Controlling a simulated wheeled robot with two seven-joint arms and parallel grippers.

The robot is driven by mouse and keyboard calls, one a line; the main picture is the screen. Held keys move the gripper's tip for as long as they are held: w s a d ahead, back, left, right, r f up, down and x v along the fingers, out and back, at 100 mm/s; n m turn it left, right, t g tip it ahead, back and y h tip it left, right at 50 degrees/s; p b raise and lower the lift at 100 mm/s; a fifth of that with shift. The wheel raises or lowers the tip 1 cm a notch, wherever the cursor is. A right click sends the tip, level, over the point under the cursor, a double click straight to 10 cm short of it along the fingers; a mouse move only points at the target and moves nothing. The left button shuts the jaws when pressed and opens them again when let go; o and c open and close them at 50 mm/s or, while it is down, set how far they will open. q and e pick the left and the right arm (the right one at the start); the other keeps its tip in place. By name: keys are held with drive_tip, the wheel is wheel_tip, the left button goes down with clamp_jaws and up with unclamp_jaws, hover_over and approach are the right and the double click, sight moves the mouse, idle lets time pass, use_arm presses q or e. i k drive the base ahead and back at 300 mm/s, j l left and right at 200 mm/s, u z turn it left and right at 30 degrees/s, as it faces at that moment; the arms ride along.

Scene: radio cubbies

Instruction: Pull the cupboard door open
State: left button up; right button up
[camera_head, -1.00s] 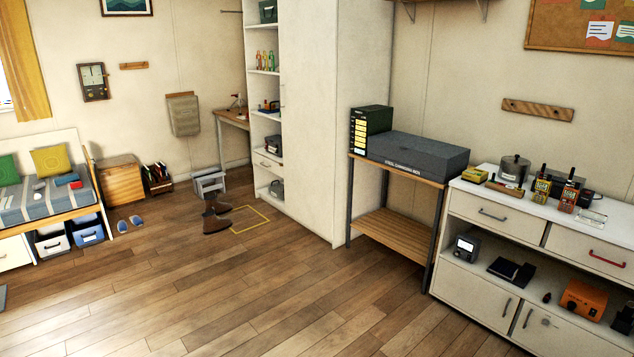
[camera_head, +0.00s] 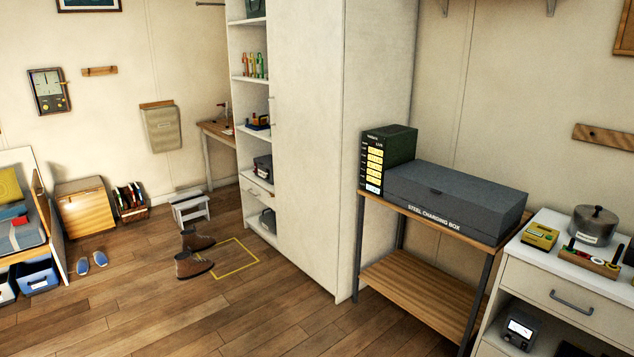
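A tall white cupboard (camera_head: 378,130) stands in the middle of the view. Its plain front panel (camera_head: 308,150), right of the open shelves (camera_head: 257,140), looks like a shut door. A small, thin handle seems to show at that panel's left edge, but it is too small to tell clearly. Neither of my grippers is in view, so nothing is seen touching the cupboard.
A wooden stand (camera_head: 410,285) bears a steel charging box (camera_head: 455,200), right of the cupboard.

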sight(306, 38)
drive_tip(key=i, duration=3.55)
drive_tip(key=i+u, duration=0.1)
drive_tip(key=u, duration=0.15)
